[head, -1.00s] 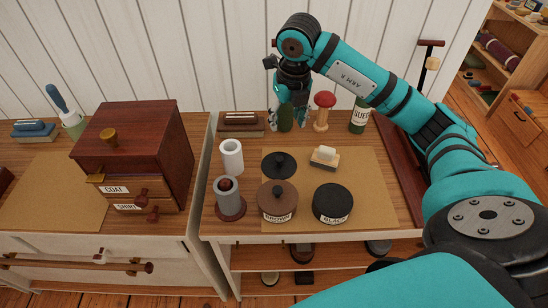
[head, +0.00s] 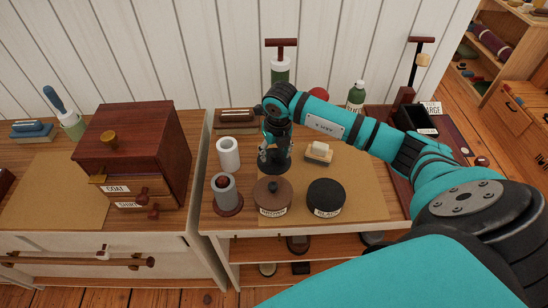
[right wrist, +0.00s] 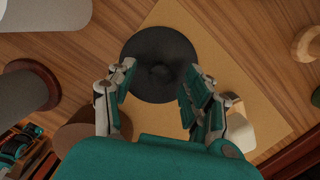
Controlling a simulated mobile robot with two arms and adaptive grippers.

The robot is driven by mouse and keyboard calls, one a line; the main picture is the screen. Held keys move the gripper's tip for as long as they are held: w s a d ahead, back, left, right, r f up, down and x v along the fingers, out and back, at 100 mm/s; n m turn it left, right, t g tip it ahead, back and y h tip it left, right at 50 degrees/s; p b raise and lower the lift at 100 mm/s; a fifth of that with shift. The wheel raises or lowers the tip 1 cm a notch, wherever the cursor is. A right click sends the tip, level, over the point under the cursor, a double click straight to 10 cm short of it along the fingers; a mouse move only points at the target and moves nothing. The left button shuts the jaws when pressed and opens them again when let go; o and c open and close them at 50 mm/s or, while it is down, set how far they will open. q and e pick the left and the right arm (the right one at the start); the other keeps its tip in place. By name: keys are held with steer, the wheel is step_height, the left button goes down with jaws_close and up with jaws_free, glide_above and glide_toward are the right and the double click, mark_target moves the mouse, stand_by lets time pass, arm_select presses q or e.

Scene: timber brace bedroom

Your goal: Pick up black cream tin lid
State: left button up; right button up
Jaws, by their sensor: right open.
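The black tin lid (right wrist: 152,50), a flat dark disc with a round knob, lies on the tan mat. In the head view the lid (head: 285,169) is largely hidden beneath my right gripper (head: 274,158). In the right wrist view my right gripper (right wrist: 160,76) is open and points down over the lid, with the knob (right wrist: 161,72) between its fingers. I cannot tell how far above the lid the fingertips are. The tin labelled black (head: 326,195) stands without a lid at the front of the mat. My left gripper is not in view.
The lidded brown tin (head: 272,191) stands just in front of the lid. A pale block brush (head: 319,152) is to its right. A white cylinder (head: 228,154) and a grey cylinder (head: 224,188) stand left. The mat's right side (head: 366,195) is clear.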

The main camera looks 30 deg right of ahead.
steer(key=shift+f, duration=0.25)
jaws_close()
